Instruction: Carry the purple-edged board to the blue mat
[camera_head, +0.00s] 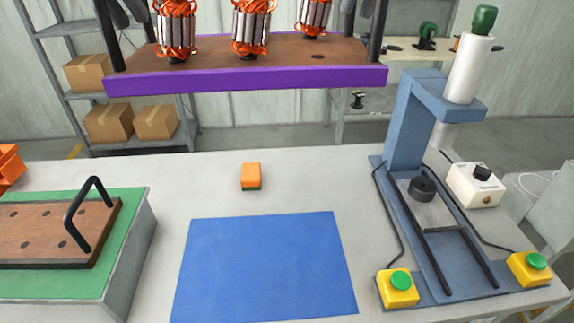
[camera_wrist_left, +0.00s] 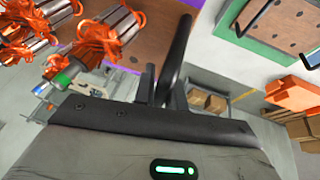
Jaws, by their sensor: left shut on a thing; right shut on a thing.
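The purple-edged board (camera_head: 250,78) is held up in the air at the top of the head view, roughly level. It has a brown top and carries several orange-wound armatures (camera_head: 250,28). My left gripper (camera_head: 118,12) is shut on the black handle at the board's left end. The left wrist view shows its fingers (camera_wrist_left: 160,90) around that handle (camera_wrist_left: 177,55). My right gripper (camera_head: 362,8) is shut on the handle at the right end and is partly cut off. The blue mat (camera_head: 265,268) lies flat and empty on the table, nearer than the board.
A green-topped block (camera_head: 128,235) with another brown, handled board (camera_head: 85,238) stands at left. A blue press (camera_head: 405,130) with yellow-and-green buttons (camera_head: 398,287) stands right of the mat. A small orange-and-green block (camera_head: 251,176) lies just behind the mat.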

